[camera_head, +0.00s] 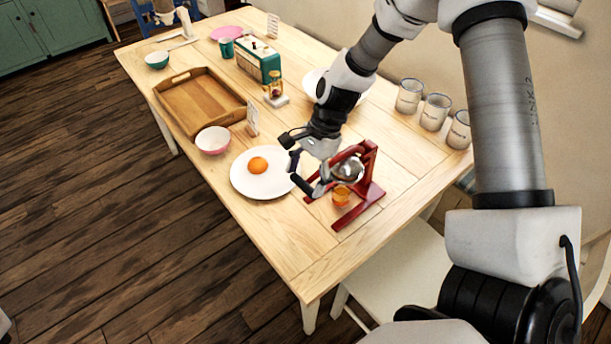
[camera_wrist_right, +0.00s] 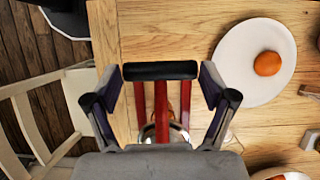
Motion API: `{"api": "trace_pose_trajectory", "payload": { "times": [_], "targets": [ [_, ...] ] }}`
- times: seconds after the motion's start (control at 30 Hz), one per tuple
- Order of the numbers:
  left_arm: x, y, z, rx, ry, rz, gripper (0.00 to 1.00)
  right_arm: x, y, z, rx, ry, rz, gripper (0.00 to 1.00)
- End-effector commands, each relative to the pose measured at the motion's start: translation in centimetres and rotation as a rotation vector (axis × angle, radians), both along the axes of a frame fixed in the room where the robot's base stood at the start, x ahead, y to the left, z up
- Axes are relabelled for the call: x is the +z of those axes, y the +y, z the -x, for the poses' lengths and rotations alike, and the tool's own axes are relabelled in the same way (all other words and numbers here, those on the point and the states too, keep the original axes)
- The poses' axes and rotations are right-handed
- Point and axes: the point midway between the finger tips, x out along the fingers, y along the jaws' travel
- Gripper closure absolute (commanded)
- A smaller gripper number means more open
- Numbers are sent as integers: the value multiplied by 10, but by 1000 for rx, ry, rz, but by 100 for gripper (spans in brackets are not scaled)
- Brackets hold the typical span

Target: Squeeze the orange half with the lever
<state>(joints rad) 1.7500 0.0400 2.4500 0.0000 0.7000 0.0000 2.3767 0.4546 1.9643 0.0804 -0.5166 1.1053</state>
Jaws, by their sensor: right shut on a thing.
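The red lever press (camera_head: 372,192) stands near the table's right edge, with a metal cup (camera_head: 349,169) in its frame. A small glass with orange contents (camera_head: 341,196) stands under the cup. My right gripper (camera_head: 303,175) is at the front of the press. In the right wrist view its fingers are around the lever's black handle bar (camera_wrist_right: 160,70), shut on it, with the red lever arms (camera_wrist_right: 162,105) running back. A round orange piece (camera_head: 258,165) lies on the white plate (camera_head: 243,184); I cannot tell if it is a half. Whether fruit is inside the press is hidden. My left gripper is not in view.
A white chair (camera_head: 400,265) is by the near right side.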

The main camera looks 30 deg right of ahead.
Motion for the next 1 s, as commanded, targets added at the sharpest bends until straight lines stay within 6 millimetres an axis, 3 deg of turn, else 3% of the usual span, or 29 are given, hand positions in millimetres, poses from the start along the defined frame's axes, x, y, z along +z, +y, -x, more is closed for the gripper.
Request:
{"api": "trace_pose_trajectory", "payload": {
  "times": [0.67,1.0],
  "targets": [
    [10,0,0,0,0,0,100,12,-2,0,-4,5,-48,80],
    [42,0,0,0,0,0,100,56,-15,-2,-6,20,-238,80]
  ]
}}
